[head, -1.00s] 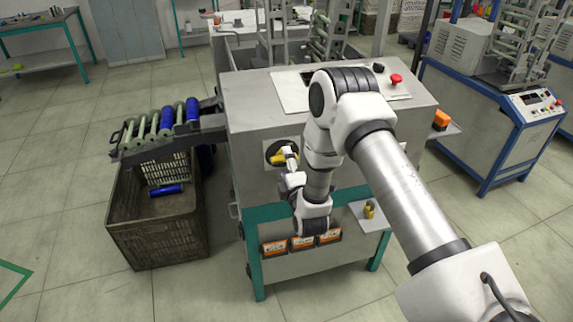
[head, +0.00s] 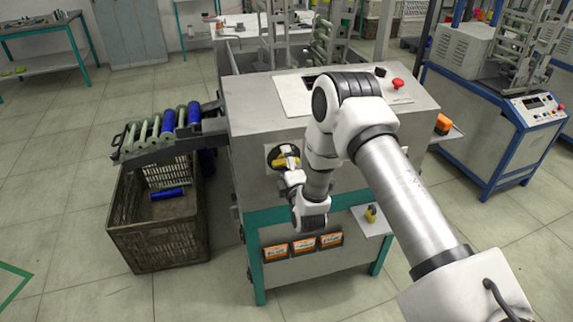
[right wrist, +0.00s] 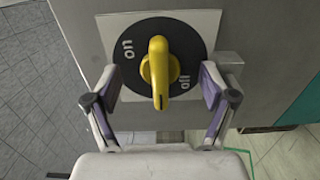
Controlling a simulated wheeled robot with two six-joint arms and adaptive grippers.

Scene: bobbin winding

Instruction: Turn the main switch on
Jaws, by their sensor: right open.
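The main switch is a yellow knob (right wrist: 158,72) on a black disc (right wrist: 190,45) with a pale square plate behind it. In the right wrist view the knob stands upright in the picture, between the "on" mark at upper left and the other mark at lower right. In the head view the switch (head: 286,161) is on the machine's front panel, partly hidden by my right wrist. My right gripper (right wrist: 161,84) is open, with one finger on each side of the knob and a gap on both sides. My left gripper is not in view.
The grey machine (head: 245,110) has a red button (head: 398,83) on top. Orange-labelled boxes (head: 303,245) sit below the switch, and a small shelf (head: 368,226) holds a yellow item. A crate (head: 155,240) stands at left under a rack of bobbins.

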